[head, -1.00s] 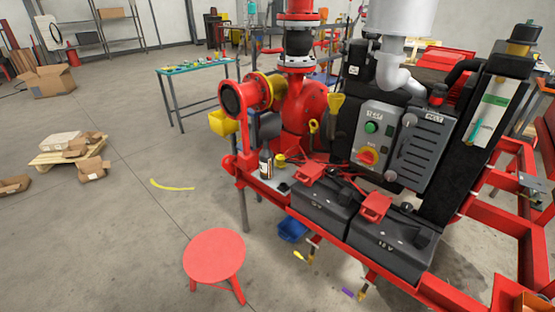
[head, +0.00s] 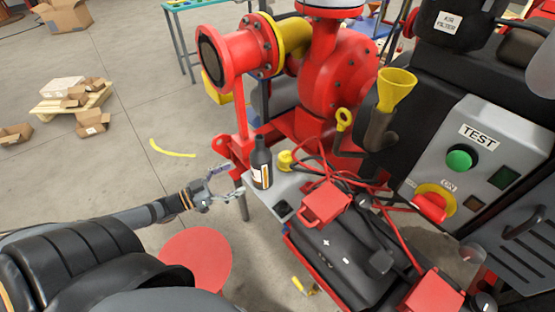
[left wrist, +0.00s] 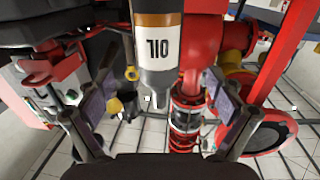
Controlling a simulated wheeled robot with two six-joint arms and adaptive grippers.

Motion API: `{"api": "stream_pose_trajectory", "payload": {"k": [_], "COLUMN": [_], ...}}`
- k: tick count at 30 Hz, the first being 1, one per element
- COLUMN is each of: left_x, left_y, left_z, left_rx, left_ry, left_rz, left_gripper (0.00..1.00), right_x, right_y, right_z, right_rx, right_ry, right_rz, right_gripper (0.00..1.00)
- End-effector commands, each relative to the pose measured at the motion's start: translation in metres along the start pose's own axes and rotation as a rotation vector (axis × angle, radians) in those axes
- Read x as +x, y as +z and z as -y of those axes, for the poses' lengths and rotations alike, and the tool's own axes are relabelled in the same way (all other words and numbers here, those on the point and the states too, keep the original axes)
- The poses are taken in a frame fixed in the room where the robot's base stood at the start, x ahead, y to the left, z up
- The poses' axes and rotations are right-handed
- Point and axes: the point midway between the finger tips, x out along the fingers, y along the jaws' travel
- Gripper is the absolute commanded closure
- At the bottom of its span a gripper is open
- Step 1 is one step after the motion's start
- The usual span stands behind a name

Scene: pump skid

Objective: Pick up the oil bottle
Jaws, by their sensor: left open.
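The oil bottle (head: 262,167) is dark, with a white and orange label. It stands upright on a small grey shelf (head: 283,203) at the front left of the red skid. My left gripper (head: 233,182) is just left of the bottle, open and empty, fingers pointing towards it. In the left wrist view the bottle (left wrist: 157,45) appears upside down, its label reading inverted. It shows beyond the gap between the two open fingers (left wrist: 162,100); I cannot tell any contact. My right gripper is out of view.
A yellow cap (head: 285,160) sits beside the bottle. A red flanged pump pipe (head: 228,56) rises behind. A red stool (head: 197,262) stands below my arm.

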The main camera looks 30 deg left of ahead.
Motion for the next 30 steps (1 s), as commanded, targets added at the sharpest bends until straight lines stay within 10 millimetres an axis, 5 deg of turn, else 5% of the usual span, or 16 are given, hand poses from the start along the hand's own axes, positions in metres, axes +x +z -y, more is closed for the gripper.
{"api": "stream_pose_trajectory", "payload": {"k": [8,15,22,30], "left_x": [0.042,0.054,0.089,0.104], "left_y": [0.005,0.002,0.012,0.006], "left_z": [0.001,0.001,-0.001,0.000], "left_rx": [0.004,0.004,0.006,0.003], "left_ry": [-0.001,-0.004,-0.002,-0.004], "left_rz": [-0.003,0.002,-0.003,0.002], "left_gripper": [0.07,0.07,0.07,0.07], "right_x": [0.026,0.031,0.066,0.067], "right_y": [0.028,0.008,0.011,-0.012], "right_z": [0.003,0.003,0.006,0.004], "right_rx": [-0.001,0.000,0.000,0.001], "right_ry": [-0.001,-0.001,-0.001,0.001], "right_rz": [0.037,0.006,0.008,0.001], "right_gripper": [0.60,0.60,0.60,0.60]}}
